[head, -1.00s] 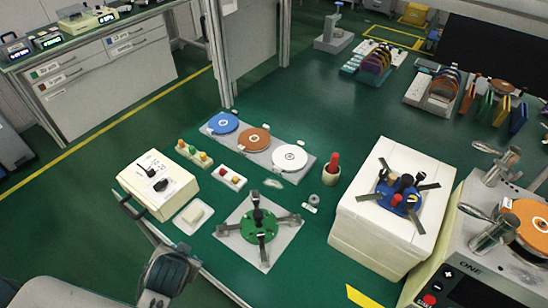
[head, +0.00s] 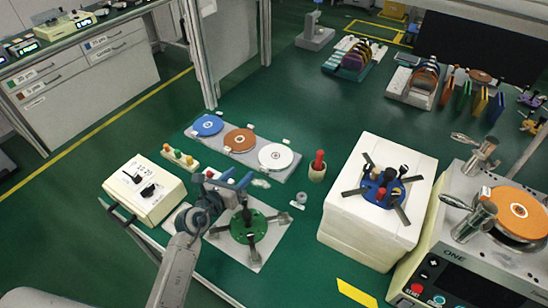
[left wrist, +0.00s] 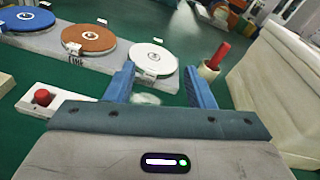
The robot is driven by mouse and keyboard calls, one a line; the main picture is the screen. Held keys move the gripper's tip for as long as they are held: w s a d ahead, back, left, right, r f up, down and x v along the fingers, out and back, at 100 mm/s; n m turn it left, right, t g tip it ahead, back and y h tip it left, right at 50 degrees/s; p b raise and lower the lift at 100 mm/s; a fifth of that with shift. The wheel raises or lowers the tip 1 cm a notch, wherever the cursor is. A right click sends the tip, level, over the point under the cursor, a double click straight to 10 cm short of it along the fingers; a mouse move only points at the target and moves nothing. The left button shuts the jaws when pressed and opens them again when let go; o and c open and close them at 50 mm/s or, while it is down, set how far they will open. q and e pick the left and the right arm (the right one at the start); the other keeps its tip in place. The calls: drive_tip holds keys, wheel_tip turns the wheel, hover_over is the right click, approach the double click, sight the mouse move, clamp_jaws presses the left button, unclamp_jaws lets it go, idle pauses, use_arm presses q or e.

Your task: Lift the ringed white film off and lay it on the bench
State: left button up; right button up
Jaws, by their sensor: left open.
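The white round film with a small ring mark (head: 276,156) lies on the right-hand disc of a grey plate (head: 240,153), beside an orange disc (head: 240,140) and a blue disc (head: 208,125). In the left wrist view the white film (left wrist: 151,57) lies flat beyond the fingers, with small white tabs at its edge. My left gripper (head: 236,178) is open and empty, its blue fingers pointing towards the plate from the near side. My right gripper is out of view.
A green spider-like fixture (head: 252,227) stands below and beside my left gripper. A red-handled tool in a cream cup (head: 317,167) stands right of the film. A large cream block (head: 385,225) is further right. Green bench shows between the cup and the fixture.

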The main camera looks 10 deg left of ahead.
sight(263, 169)
use_arm(q)
drive_tip(key=f+m+g, duration=0.1)
drive_tip(key=f+m, duration=0.1)
drive_tip(key=w+f+m+g, duration=0.1)
drive_tip(key=f, duration=0.1)
drive_tip(key=shift+d+f+g+y, duration=0.1)
drive_tip(key=shift+d+g+y, duration=0.1)
drive_tip(key=shift+g+y, duration=0.1)
drive_tip(key=p+x, duration=0.1)
drive_tip(key=x, duration=0.9)
drive_tip(key=shift+w+d+f, duration=0.15)
drive_tip(key=shift+f, duration=0.15)
drive_tip(key=shift+r, duration=0.1)
drive_tip(key=c, duration=1.1)
